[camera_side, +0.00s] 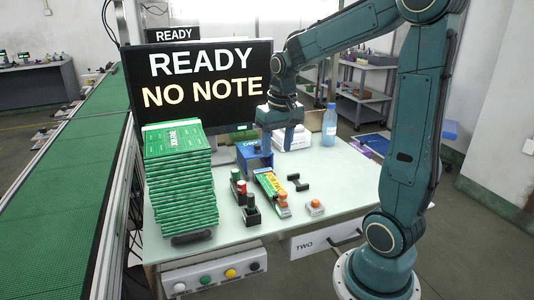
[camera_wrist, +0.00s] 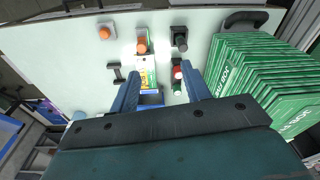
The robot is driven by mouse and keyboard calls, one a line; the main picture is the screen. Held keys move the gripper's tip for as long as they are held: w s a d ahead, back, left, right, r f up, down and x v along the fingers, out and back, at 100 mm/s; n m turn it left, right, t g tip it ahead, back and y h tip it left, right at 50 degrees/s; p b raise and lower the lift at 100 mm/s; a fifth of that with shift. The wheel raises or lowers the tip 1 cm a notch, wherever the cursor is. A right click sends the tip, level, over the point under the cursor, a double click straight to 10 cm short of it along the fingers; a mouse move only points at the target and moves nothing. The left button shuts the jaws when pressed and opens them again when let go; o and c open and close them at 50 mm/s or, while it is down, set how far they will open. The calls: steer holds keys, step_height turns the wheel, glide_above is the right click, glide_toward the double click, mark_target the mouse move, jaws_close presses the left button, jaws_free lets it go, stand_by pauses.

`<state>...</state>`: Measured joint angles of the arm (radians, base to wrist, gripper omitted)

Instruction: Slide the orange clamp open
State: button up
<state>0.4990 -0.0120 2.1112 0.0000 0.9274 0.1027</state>
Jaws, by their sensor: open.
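The orange clamp (camera_side: 281,201) appears to be the small orange block on a grey base at the near end of a narrow fixture. In the wrist view, the same orange block (camera_wrist: 141,45) is just beyond my fingertips. The fixture holds a green and yellow board (camera_side: 269,184), which also shows between my fingers in the wrist view (camera_wrist: 148,75). My gripper (camera_wrist: 160,68) is open, with nothing gripped. In the side view, my gripper (camera_side: 292,138) hangs over the back of the table, behind and above the board, apart from the clamp. Its fingertips are hard to make out there.
A separate orange button (camera_side: 315,205) sits right of the clamp. A black T-shaped piece (camera_side: 297,182) lies beside the board. Red-topped and black posts (camera_side: 241,190) stand on its left. A blue box (camera_side: 254,160) stands behind. A tall stack of green boards (camera_side: 181,180) fills the left.

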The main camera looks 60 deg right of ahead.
steer(key=m+g, duration=0.1)
steer(key=m, duration=0.1)
glide_above(283, 193)
step_height(283, 193, down, 5)
steer(key=shift+r+y, duration=0.2)
steer(key=shift+y, duration=0.1)
steer(key=shift+f, duration=0.1)
steer(key=shift+f, duration=6.8)
jaws_close()
